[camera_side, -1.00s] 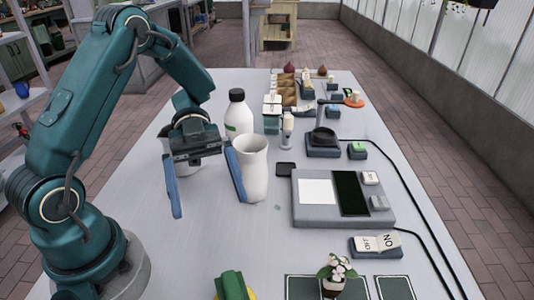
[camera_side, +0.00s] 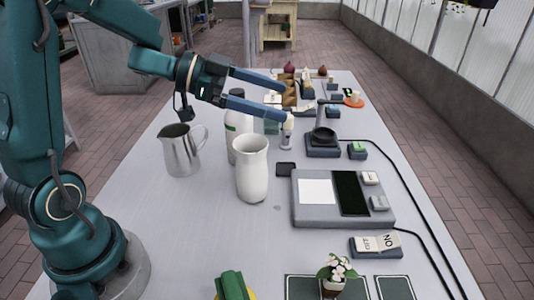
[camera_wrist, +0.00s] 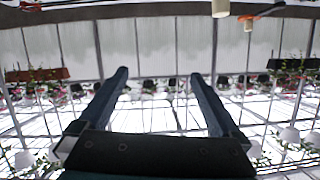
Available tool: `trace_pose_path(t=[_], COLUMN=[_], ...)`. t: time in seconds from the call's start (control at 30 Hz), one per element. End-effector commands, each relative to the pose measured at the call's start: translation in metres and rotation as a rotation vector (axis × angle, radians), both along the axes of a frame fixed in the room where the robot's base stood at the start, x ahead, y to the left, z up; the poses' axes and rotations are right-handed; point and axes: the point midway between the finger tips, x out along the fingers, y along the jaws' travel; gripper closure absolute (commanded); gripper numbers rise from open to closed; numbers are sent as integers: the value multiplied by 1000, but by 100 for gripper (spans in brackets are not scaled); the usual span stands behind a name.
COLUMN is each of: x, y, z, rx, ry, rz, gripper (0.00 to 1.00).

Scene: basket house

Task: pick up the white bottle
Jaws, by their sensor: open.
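The white bottle (camera_side: 236,123) stands upright on the table, just behind the white vase in the side view. I cannot tell how far the fingers are from the bottle. In the wrist view the open gripper (camera_wrist: 160,73) has nothing between its fingers, and no bottle shows.
A white vase (camera_side: 252,172) stands directly in front of the bottle. A metal pitcher (camera_side: 181,152) stands to its left. A small white-topped tube (camera_side: 287,130) and a scale-like device (camera_side: 305,215) are to the right. The table (camera_side: 190,235) is clear at front left.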

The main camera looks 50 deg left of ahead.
Motion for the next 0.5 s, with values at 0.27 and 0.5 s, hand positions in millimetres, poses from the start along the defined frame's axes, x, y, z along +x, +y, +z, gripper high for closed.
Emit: trace_pose_path(t=[0.27, 0.5], x=[21, 9], y=[93, 137], z=[4, -11], rx=[-60, -116], ry=[57, 121], rz=[596, 867], gripper=[0, 0])
